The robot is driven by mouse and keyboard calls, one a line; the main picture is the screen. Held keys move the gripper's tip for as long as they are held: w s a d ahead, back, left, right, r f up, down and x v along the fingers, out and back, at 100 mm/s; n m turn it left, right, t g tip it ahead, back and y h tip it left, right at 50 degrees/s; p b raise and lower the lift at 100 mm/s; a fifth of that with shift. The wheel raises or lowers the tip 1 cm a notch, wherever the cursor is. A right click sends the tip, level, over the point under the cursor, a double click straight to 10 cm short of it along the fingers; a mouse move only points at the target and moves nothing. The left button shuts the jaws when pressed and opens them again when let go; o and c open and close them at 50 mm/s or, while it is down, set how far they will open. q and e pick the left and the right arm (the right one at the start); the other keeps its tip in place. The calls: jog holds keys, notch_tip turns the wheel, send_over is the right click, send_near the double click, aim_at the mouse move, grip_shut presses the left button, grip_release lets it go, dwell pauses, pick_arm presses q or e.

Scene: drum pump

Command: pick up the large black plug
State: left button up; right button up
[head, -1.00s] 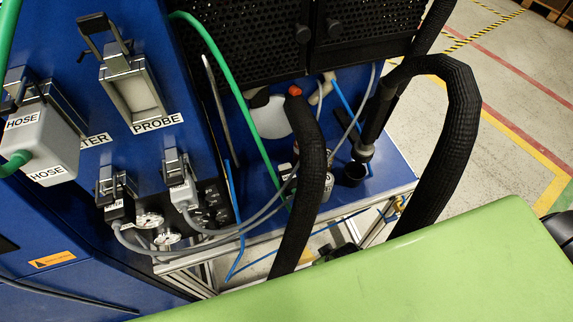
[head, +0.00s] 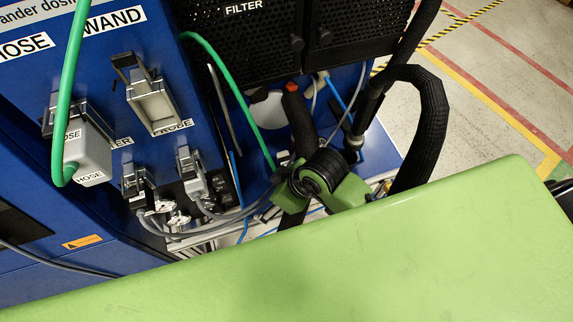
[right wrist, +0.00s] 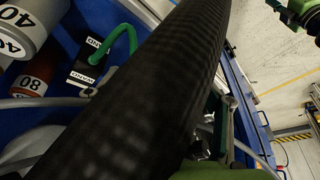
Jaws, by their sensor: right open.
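A thick black hose (head: 304,125) with an orange-red tip rises at the machine's lower shelf. A second black hose (head: 432,120) arches down at the right, with a dark fitting (head: 368,107) at its lower left end. I cannot tell for certain which part is the large black plug. My right gripper's green and black assembly (head: 322,180) is in front of the first hose, and its fingertips are hard to make out. In the right wrist view a black hose (right wrist: 145,90) crosses very close to the camera. Nothing is seen held in the open right gripper.
The blue panel carries a grey HOSE connector (head: 88,150), a PROBE connector (head: 152,103) and a green hose (head: 72,90). Black perforated doors (head: 250,45) stand above the shelf. My green body covers the lower head view. The floor (head: 500,80) at right is clear.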

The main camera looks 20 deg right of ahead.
aim_at(285, 164)
jog(key=w+a+n+g, duration=0.2)
jog(key=w+a+n, duration=0.2)
jog(key=n, duration=0.3)
jog(key=w+d+n+h, duration=0.1)
jog(key=w+d, duration=0.1)
jog(key=d, duration=0.1)
jog(key=w+d+n+h, duration=0.1)
jog(key=w+d, duration=0.1)
jog(key=d, duration=0.1)
jog(key=w+d+r+n+g+h, duration=0.1)
jog(key=d, duration=0.2)
jog(key=shift+w+d+p, duration=0.2)
jog(key=shift+w+p, duration=0.2)
jog(key=shift+w+d+f+h, duration=0.1)
jog(key=shift+d+h, duration=0.2)
jog(key=f+b, duration=0.2)
jog(key=b, duration=0.1)
jog(key=f+b, duration=0.5)
jog(key=b, duration=0.1)
jog(key=shift+w+d+f+b, duration=0.2)
jog(key=shift+w+d+b, duration=0.05)
jog(key=shift+d+b, duration=0.15)
jog(key=shift+r, duration=0.1)
jog(key=c, duration=1.3)
